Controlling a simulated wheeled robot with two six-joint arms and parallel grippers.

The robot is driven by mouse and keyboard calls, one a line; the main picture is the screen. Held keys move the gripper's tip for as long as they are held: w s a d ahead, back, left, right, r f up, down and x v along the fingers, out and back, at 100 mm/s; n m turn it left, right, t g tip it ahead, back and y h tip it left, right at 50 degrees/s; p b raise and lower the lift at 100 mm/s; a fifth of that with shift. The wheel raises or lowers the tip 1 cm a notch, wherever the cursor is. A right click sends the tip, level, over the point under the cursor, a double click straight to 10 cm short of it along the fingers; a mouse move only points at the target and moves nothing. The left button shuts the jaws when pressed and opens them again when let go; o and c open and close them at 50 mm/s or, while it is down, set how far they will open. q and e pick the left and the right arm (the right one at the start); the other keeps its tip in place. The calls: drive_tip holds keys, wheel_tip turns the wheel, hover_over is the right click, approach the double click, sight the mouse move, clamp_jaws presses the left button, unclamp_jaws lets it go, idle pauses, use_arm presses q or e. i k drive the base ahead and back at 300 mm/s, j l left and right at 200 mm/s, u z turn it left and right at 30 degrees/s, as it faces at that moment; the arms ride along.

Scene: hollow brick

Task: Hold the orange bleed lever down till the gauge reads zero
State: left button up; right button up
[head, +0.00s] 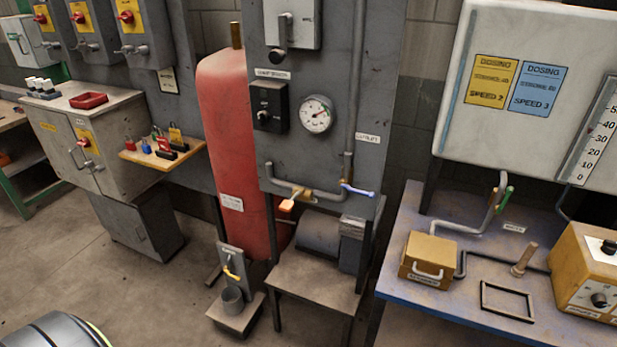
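The round white gauge (316,115) is on the grey panel in the middle of the head view. Its dial has a red mark, but the reading is too small to tell. A small lever with an orange end (287,205) sticks out from the pipe low on the same panel. A second lever, orange-yellow (232,273), is on a small stand at the foot of the red tank (226,130). I cannot tell which of the two is the bleed lever. Neither gripper shows in the view, and nothing is seen touching either lever.
A blue-handled valve (357,190) is right of the orange-ended lever. A grey cup (233,300) stands under the lower lever. A brown bench (315,275) with a grey motor is below the panel. A blue table (455,310) is at right.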

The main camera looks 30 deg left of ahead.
sight(287, 206)
drive_tip(key=u, duration=1.1)
